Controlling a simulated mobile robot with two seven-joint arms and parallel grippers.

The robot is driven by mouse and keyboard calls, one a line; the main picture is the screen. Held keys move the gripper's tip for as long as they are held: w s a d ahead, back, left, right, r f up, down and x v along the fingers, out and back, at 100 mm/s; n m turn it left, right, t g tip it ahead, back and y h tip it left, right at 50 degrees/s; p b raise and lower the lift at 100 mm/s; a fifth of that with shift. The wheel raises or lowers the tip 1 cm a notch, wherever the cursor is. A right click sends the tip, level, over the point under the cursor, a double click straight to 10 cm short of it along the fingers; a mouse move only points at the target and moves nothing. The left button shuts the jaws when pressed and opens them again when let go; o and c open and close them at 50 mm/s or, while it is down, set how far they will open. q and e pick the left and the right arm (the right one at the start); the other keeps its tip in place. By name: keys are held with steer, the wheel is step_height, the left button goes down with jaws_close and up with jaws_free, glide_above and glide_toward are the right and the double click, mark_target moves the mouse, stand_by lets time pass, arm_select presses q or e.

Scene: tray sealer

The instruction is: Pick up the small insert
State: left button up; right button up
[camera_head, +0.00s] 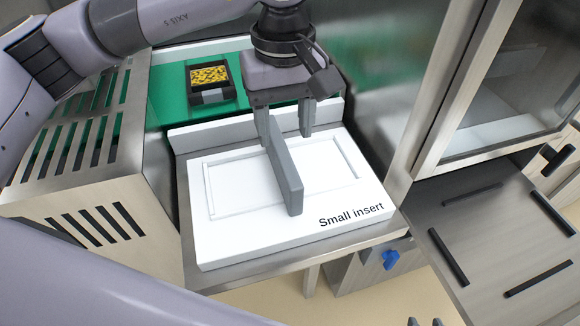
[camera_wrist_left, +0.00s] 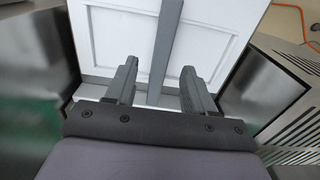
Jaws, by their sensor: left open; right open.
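The small insert (camera_head: 222,238) is a white block with a shallow recessed panel, printed "Small insert" on its front edge. A long grey bar (camera_head: 288,180) stands up along its middle like a handle; it also shows in the left wrist view (camera_wrist_left: 167,45). My left gripper (camera_head: 286,134) is open at the far end of the bar. In the left wrist view, its fingers (camera_wrist_left: 160,78) lie on either side of the bar, with gaps visible on both sides.
A black tray with yellow food (camera_head: 208,80) sits on a green surface behind. A slotted metal housing (camera_head: 80,150) stands at left. A steel-framed window (camera_head: 510,85) and a metal plate with black strips (camera_head: 490,235) are at right. A blue knob (camera_head: 390,259) sits below.

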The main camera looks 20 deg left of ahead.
mark_target(283, 153)
arm_select(q)
steer(key=shift+s+f, duration=0.1)
steer(key=shift+f, duration=0.35)
steer(key=f, duration=0.2)
steer(key=f+p, duration=0.1)
steer(key=f, duration=0.1)
steer(key=shift+a+f+p, duration=0.2)
steer(key=shift+f+p, duration=0.05)
steer(key=shift+p, duration=0.05)
steer(key=shift+f, duration=0.55)
steer(key=shift+f+b, duration=0.25)
steer(key=shift+b, duration=0.3)
jaws_close()
stand_by(0.9)
